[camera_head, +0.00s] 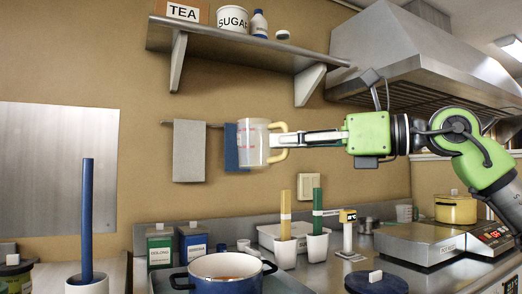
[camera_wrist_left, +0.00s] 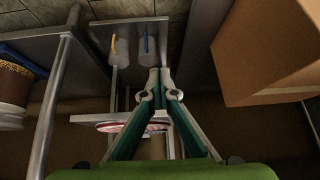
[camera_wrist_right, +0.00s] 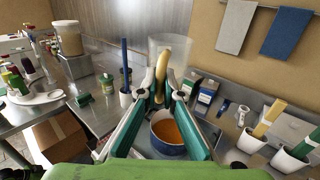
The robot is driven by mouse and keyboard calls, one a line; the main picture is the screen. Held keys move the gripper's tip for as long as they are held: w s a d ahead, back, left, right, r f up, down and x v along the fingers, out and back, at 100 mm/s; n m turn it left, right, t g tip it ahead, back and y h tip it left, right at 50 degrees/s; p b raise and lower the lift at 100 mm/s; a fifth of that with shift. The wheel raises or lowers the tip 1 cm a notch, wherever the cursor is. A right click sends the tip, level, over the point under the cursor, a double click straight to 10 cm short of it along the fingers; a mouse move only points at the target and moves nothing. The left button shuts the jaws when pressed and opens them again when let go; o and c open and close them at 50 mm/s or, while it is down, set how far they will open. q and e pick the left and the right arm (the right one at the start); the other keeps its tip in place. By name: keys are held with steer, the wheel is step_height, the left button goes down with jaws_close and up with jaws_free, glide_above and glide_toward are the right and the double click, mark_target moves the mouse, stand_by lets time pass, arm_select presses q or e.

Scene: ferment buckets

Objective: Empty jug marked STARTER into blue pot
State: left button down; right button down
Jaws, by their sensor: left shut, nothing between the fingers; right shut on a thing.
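A clear jug (camera_head: 253,143) with a tan-yellow handle hangs upright in the air in the head view; its red marking is too small to read. My right gripper (camera_head: 283,139) is shut on the jug's handle. In the right wrist view the jug (camera_wrist_right: 168,47) is beyond the fingers (camera_wrist_right: 165,88). The blue pot (camera_head: 228,287) stands on the counter below the jug in the head view; the right wrist view shows orange-brown liquid inside the pot (camera_wrist_right: 157,150). The jug's contents are not clear. My left gripper (camera_wrist_left: 159,78) is shut and empty, seen only in the left wrist view.
Tea tins (camera_head: 160,247) and white containers with coloured sticks (camera_head: 287,252) stand behind the pot. A shelf (camera_head: 240,50) and a range hood (camera_head: 430,65) are above. A cardboard box (camera_wrist_left: 265,55) is near my left gripper.

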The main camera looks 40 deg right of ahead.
mark_target(267, 120)
steer(key=shift+r+p, duration=0.45)
steer(key=shift+r, duration=0.3)
steer(key=shift+r+p, duration=0.2)
steer(key=shift+p, duration=0.2)
steer(key=shift+r+p, duration=1.1)
arm_select(q)
steer(key=s+a+f+g, duration=0.1)
steer(key=s+f+g, duration=0.2)
steer(key=s, duration=0.3)
steer(key=shift+a+f+y, duration=0.15)
steer(key=shift+a+y, duration=0.25)
